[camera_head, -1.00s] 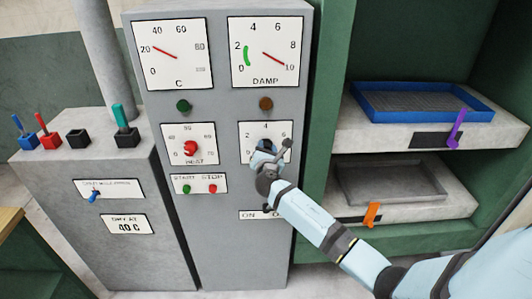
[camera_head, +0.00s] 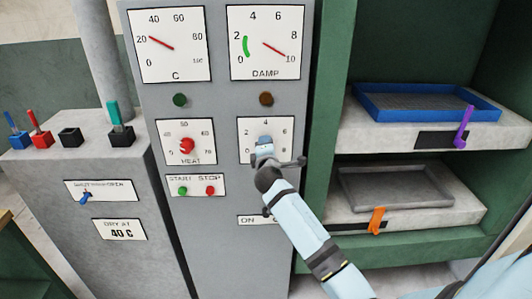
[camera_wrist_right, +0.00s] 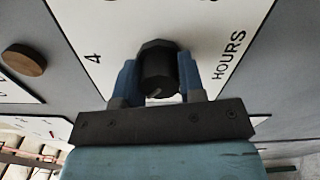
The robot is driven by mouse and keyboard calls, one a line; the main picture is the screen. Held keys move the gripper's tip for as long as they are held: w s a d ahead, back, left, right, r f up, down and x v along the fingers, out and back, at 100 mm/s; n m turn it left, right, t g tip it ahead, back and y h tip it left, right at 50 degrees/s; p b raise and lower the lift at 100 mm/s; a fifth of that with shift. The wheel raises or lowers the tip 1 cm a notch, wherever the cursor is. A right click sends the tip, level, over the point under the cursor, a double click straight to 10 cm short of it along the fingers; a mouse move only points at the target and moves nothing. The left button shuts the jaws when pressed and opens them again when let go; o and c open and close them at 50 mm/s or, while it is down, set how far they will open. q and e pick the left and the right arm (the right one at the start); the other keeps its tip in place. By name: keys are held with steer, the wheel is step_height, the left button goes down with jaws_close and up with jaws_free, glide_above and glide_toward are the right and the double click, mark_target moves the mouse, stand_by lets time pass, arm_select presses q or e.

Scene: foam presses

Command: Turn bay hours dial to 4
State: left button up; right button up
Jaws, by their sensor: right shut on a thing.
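The hours dial (camera_wrist_right: 157,66) is a dark faceted knob on a white plate (camera_wrist_right: 95,18) marked HOURS, with a 4 at the left in the right wrist view. My right gripper (camera_wrist_right: 159,76) has its blue fingers shut on both sides of the knob. A small pale mark shows on the knob's near edge; which number it points at cannot be told. In the head view my right gripper (camera_head: 263,150) covers the dial, and the plate (camera_head: 281,127) shows 2, 4 and 6 around it. My left gripper is not in view.
The heat dial (camera_head: 187,146) with a red knob is left of the hours plate, above the start and stop buttons (camera_head: 197,186). Gauges (camera_head: 265,42) and lamps (camera_head: 266,98) are above. Shelves with a blue tray (camera_head: 425,102) and a grey tray (camera_head: 395,187) stand at right.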

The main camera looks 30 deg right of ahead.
steer(key=m+b, duration=0.1)
steer(key=m, duration=0.1)
steer(key=shift+f+m+b, duration=0.2)
steer(key=shift+m+b, duration=0.1)
steer(key=shift+m, duration=0.1)
steer(key=m+b, duration=0.1)
steer(key=m, duration=0.1)
steer(key=shift+m, duration=0.4)
steer(key=shift+m+b, duration=0.6)
steer(key=shift+m, duration=0.2)
steer(key=shift+r+m, duration=0.1)
steer(key=shift+m, duration=0.6)
steer(key=shift+m+b, duration=0.55)
steer(key=shift+m, duration=0.15)
steer(key=shift+r, duration=0.1)
steer(key=o, duration=0.9)
